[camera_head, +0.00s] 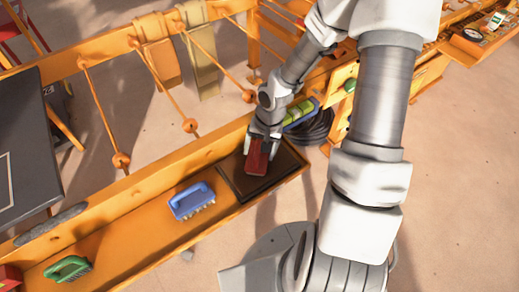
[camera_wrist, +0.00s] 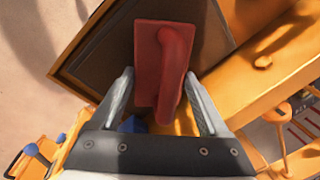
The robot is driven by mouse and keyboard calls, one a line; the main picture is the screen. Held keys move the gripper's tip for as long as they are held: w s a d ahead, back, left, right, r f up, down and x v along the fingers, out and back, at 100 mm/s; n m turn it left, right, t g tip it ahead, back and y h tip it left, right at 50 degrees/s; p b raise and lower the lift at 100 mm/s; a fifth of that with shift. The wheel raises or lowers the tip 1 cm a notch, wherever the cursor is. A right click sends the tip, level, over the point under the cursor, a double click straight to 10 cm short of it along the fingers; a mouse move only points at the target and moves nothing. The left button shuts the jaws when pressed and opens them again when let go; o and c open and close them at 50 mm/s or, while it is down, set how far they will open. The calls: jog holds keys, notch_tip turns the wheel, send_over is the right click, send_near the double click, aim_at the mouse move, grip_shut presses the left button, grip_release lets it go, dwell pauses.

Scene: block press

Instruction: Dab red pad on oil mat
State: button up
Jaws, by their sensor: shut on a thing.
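The red pad (camera_head: 257,157) is a flat rectangular block with a raised red handle. My gripper (camera_head: 264,135) is shut on it, with one finger on each side, as the wrist view also shows the pad (camera_wrist: 150,62) between the fingertips (camera_wrist: 161,90). The oil mat (camera_head: 282,172) is a dark square with a thin raised rim on the orange bench. The pad is over the mat's far left part in the head view; I cannot tell whether it touches. The mat (camera_wrist: 100,62) also lies behind the pad in the wrist view.
A blue brush (camera_head: 191,200) lies left of the mat on the orange bench (camera_head: 130,222). A green brush (camera_head: 68,268) and a grey stone-like bar (camera_head: 50,223) are farther left. A black hose coil (camera_head: 318,130) is beyond the mat, near green blocks (camera_head: 299,112).

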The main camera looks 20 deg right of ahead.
jog(key=shift+f+b, duration=0.45)
jog(key=shift+f, duration=0.1)
dwell(1.5)
jog(key=shift+r, duration=0.15)
notch_tip(320, 180, up, 7)
jog(key=p, duration=0.6)
jog(key=shift+p, duration=0.35)
dwell(0.4)
jog(key=w+d+r+n, duration=0.1)
jog(key=w+r+n, duration=0.1)
jog(key=w+r, duration=0.35)
notch_tip(320, 180, up, 16)
jog(key=n+p, duration=0.3)
jog(key=p, duration=1.2)
send_over(258, 143)
jog(key=w, duration=0.4)
jog(key=shift+a+f+g, duration=0.15)
jog(key=shift+a+g, duration=0.05)
jog(key=shift+g, duration=0.2)
